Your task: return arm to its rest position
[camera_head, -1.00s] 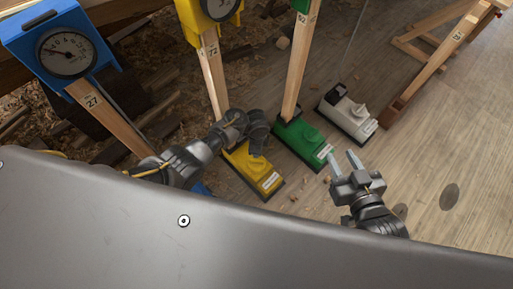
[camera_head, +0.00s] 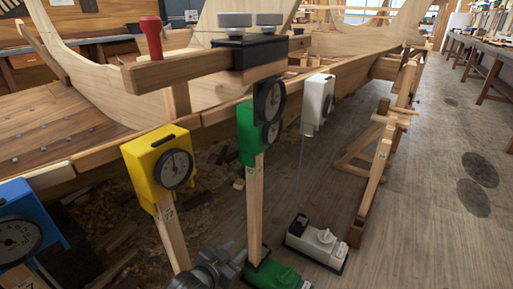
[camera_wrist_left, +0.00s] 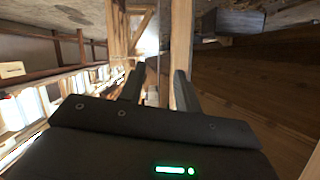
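My left gripper (camera_head: 232,262) is at the bottom of the head view, beside the lower part of the green gauge's post, with part of my arm cut off by the frame edge. In the left wrist view its two dark fingers (camera_wrist_left: 158,90) stand apart with nothing held between them. A wooden post (camera_wrist_left: 181,40) shows beyond the fingers; whether it is close to them I cannot tell. My right gripper is not in the head view.
Blue (camera_head: 20,212), yellow (camera_head: 147,156), green (camera_head: 246,140) and white (camera_head: 316,100) dial gauges line the wooden hull. A white-grey base unit (camera_head: 315,242) and a green one (camera_head: 277,276) sit on the floor. A wooden trestle (camera_head: 375,178) stands right. Floor farther right is clear.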

